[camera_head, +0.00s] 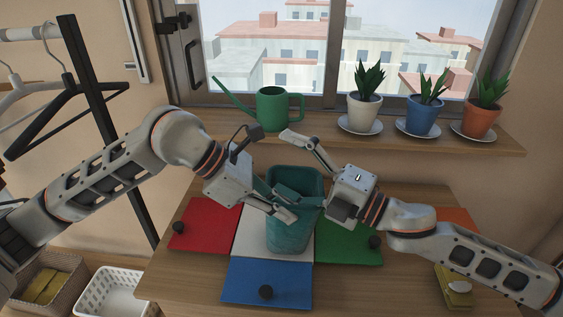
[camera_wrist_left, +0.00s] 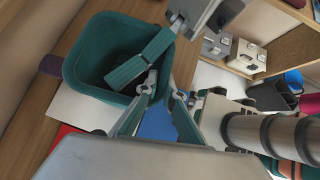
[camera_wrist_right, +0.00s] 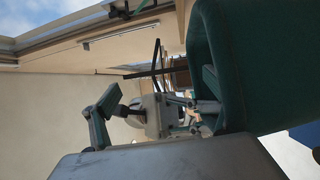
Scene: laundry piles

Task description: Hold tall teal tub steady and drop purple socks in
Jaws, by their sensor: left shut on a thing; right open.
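The tall teal tub (camera_head: 288,238) stands upright on a white mat, its mouth (camera_wrist_left: 112,50) seen from above in the left wrist view. My left gripper (camera_head: 278,200) is shut on the tub's near-left rim. My right gripper (camera_head: 290,165) is open above the tub, its fingers wide apart. One of its fingers (camera_wrist_left: 140,60) crosses the tub's mouth. A dark purple thing (camera_wrist_left: 50,65), perhaps the socks, lies beside the tub's far side, hidden in the head view.
Red (camera_head: 200,225), blue (camera_head: 250,275) and green (camera_head: 345,245) mats surround the tub, with small dark round things on them. A yellow item (camera_head: 455,290) lies at right. The windowsill behind holds a green watering can (camera_head: 272,110) and potted plants (camera_head: 425,115). Baskets (camera_head: 110,290) stand lower left.

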